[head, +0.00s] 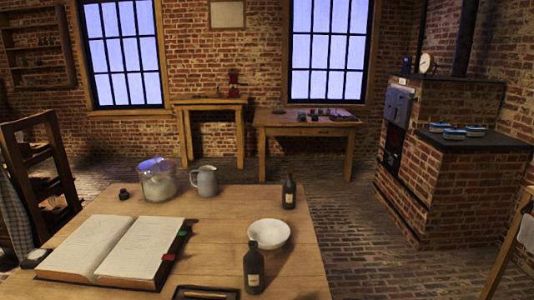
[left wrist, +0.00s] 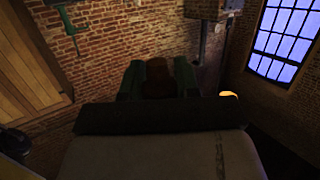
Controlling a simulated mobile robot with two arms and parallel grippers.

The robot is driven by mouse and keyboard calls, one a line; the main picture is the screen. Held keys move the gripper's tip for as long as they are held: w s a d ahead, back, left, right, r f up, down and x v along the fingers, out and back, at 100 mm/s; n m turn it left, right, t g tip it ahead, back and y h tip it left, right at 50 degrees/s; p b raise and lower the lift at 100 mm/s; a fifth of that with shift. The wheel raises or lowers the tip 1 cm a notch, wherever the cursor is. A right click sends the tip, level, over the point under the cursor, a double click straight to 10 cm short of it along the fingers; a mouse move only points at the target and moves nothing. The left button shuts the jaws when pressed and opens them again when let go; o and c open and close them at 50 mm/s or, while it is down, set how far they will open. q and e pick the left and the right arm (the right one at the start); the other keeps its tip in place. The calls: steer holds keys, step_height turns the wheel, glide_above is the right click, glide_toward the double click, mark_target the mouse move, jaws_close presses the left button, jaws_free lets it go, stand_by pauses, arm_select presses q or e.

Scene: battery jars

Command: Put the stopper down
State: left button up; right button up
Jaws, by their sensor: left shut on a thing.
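In the left wrist view, my left gripper (left wrist: 158,72) shows two dark green fingers shut on a brown stopper (left wrist: 158,85). The stopper is in shadow, and its lower part is hidden behind the dark gripper body. Brick wall shows behind it, with no surface visible under it. Neither gripper shows in the head view. There, a wooden table (head: 215,250) carries a dark bottle (head: 253,272) at the front and another dark bottle (head: 289,194) near its right edge. A glass jar (head: 158,185) with a bluish top stands at the back left.
On the table are an open book (head: 115,250), a white bowl (head: 269,234), a grey jug (head: 206,181), an inkwell (head: 124,194) and a dark tray (head: 180,292). Bare wood lies between book and bowl. A brick stove (head: 440,180) stands at the right.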

arm_select(q)
steer(key=n+t+y, duration=0.1)
steer(key=a+n+t, duration=0.1)
steer(key=a+n+t+y, duration=0.1)
steer(key=shift+s+a+f+y, duration=0.15)
steer(key=shift+s+f+y, duration=0.15)
steer(key=shift+s+f, duration=0.1)
steer(key=s+a+f+n+t+y, duration=0.1)
steer(key=s+a+n+t+y, duration=0.1)
steer(key=a+n+y, duration=0.2)
steer(key=s+a+f+n+t+y, duration=0.2)
steer(key=s+a+n+y, duration=0.1)
steer(key=a+y, duration=0.3)
steer(key=a+n, duration=0.1)
steer(key=a, duration=0.1)
steer(key=shift+a+n+t+y, duration=0.3)
steer(key=shift+f, duration=0.1)
